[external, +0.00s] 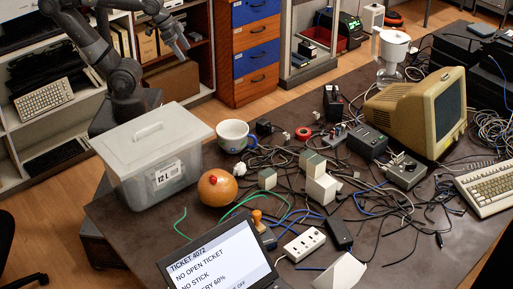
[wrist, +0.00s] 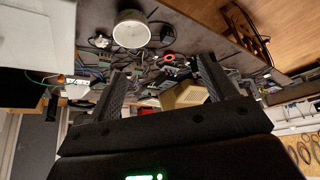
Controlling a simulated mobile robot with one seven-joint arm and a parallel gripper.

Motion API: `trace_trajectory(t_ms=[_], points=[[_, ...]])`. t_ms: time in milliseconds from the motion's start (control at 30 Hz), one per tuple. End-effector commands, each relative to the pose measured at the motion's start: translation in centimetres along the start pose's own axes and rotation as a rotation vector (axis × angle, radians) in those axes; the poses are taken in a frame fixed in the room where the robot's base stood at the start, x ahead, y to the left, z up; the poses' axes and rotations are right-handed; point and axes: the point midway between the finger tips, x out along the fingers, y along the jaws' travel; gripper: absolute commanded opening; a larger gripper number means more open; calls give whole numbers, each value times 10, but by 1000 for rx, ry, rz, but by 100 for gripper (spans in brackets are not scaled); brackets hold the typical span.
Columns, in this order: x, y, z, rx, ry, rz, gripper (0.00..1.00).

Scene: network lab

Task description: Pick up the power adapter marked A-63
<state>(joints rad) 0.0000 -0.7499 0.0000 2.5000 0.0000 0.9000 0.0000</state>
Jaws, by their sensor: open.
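No marking A-63 is readable in either view, so I cannot tell which adapter bears it. Several adapter-like blocks lie among the cables on the dark table: a small black one (external: 264,127) right of the mug, a flat black one (external: 338,234) beside the white power strip, and pale grey-white blocks (external: 321,187) in the middle. My gripper (external: 181,47) is raised behind the table, well above and apart from these things. In the wrist view my gripper (wrist: 162,66) is open, with nothing between its fingers; the cluttered table shows beyond them.
A lidded clear box (external: 150,165), a white mug (external: 234,136) and an orange round object (external: 217,188) stand on the left. An open laptop (external: 222,262) is in front. A beige monitor (external: 415,110) and keyboard (external: 487,183) stand right. Tangled cables cover the middle.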

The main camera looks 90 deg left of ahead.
Motion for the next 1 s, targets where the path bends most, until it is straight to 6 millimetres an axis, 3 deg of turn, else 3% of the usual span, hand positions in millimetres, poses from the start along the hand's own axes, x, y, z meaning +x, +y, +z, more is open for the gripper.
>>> trace_trajectory(t_ms=[233,367,667,767,1000], points=[[0,0,0,0,0,0,76],[0,0,0,0,0,0,66],[2,0,-3,-26,-7,5,65],[8,1,-13,-114,-30,18,65],[42,2,-56,-532,-139,41,65]])
